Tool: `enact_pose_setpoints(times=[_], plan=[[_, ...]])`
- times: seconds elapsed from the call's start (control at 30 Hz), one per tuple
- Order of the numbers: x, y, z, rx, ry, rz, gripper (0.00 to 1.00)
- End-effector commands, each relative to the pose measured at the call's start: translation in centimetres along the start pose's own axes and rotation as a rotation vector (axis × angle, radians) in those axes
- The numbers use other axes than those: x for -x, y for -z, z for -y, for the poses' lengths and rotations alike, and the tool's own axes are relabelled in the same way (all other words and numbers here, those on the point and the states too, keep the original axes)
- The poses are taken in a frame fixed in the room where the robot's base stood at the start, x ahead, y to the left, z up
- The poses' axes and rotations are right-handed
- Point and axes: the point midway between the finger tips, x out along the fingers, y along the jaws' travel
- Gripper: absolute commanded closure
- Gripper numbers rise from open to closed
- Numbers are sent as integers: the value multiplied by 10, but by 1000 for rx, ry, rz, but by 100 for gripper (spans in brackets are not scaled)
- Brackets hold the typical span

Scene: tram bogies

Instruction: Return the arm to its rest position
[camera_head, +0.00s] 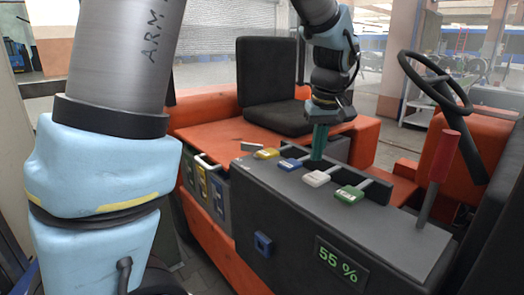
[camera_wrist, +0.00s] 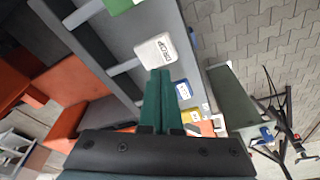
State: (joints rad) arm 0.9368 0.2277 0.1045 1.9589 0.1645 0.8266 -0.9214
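My gripper (camera_head: 318,148) has green fingers pointing down above the dark console, beside the blue lever. The fingers also show in the wrist view (camera_wrist: 158,100), side by side with no clear gap and nothing seen between them. The console (camera_head: 310,215) carries a row of levers with coloured handles: a yellow handle (camera_head: 266,153), a blue handle (camera_head: 290,164), a white handle (camera_head: 317,178) and a green handle (camera_head: 349,194). In the wrist view the white handle (camera_wrist: 157,49) lies just beyond the fingertips. My arm is stretched out over the vehicle. I cannot tell whether the fingers touch anything.
A display (camera_head: 342,264) on the console reads 55 %. A red-handled lever (camera_head: 444,155) and a steering wheel (camera_head: 436,82) stand at the right. A black seat (camera_head: 267,70) is behind the console on the orange vehicle body. Paved floor (camera_wrist: 265,35) shows beside the vehicle.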

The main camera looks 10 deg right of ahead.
Motion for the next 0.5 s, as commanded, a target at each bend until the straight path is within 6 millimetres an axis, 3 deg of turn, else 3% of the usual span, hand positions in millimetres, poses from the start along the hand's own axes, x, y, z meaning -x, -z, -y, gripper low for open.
enact_pose_setpoints(times=[0.17, 0.33, 0.5], plan=[[-18, 11, 54, -3, 3, 22, 100], [-45, 8, 144, -23, -5, 52, 100], [-65, -15, 225, -45, -15, 62, 100]])
